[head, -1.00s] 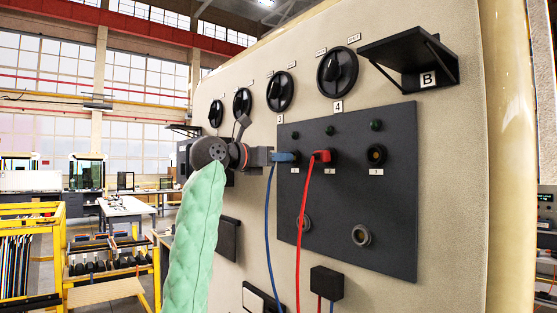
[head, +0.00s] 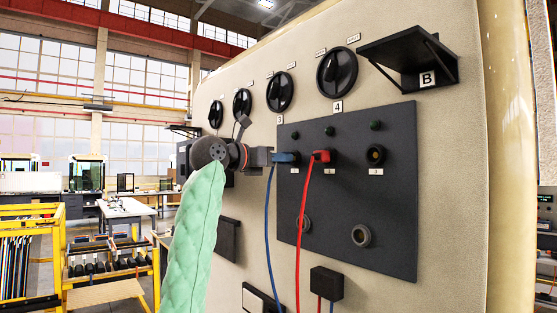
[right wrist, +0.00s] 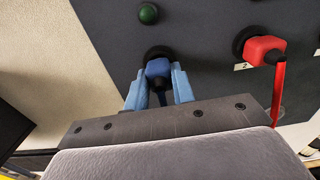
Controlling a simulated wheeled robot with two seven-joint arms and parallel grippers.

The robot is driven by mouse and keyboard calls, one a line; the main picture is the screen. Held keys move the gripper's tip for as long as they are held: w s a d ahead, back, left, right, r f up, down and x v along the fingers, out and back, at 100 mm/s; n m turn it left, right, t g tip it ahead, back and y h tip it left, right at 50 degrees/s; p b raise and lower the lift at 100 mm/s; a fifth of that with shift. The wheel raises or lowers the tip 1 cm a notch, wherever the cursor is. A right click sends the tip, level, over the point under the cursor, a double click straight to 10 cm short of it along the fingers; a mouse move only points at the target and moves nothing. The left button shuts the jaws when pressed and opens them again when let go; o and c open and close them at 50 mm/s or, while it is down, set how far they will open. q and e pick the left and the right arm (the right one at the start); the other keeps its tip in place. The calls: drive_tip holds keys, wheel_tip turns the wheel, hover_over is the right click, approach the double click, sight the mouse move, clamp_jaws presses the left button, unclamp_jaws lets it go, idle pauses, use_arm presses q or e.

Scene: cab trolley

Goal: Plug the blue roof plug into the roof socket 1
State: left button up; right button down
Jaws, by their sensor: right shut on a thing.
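The blue roof plug (head: 285,157) is at roof socket 1, above label 1 on the dark panel (head: 400,240). In the right wrist view the blue plug (right wrist: 158,68) sits against the black ring of socket 1 (right wrist: 158,52), its front end hidden by the ring and its own body; how deep it is in cannot be told. My right gripper (head: 272,157) is shut on the blue plug, its blue fingers (right wrist: 158,88) on either side. The blue cable hangs down from it. My left gripper is not in view.
A red plug (head: 322,156) with a hanging red cable is in socket 2, close to the right of my gripper. Socket 3 (head: 376,155) is empty. Black knobs (head: 337,72) and a shelf marked B (head: 410,55) are above the panel.

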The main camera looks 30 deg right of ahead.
drive_tip(key=shift+d, duration=0.5)
drive_tip(key=c, duration=1.1)
unclamp_jaws()
drive_tip(key=shift+a, duration=0.1)
use_arm(q)
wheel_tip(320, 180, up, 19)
drive_tip(key=b, duration=0.3)
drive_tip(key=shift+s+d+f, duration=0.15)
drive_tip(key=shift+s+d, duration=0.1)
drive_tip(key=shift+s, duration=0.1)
use_arm(e)
drive_tip(key=a, duration=0.7)
drive_tip(key=shift+s+a, duration=0.2)
drive_tip(key=shift+a, duration=0.1)
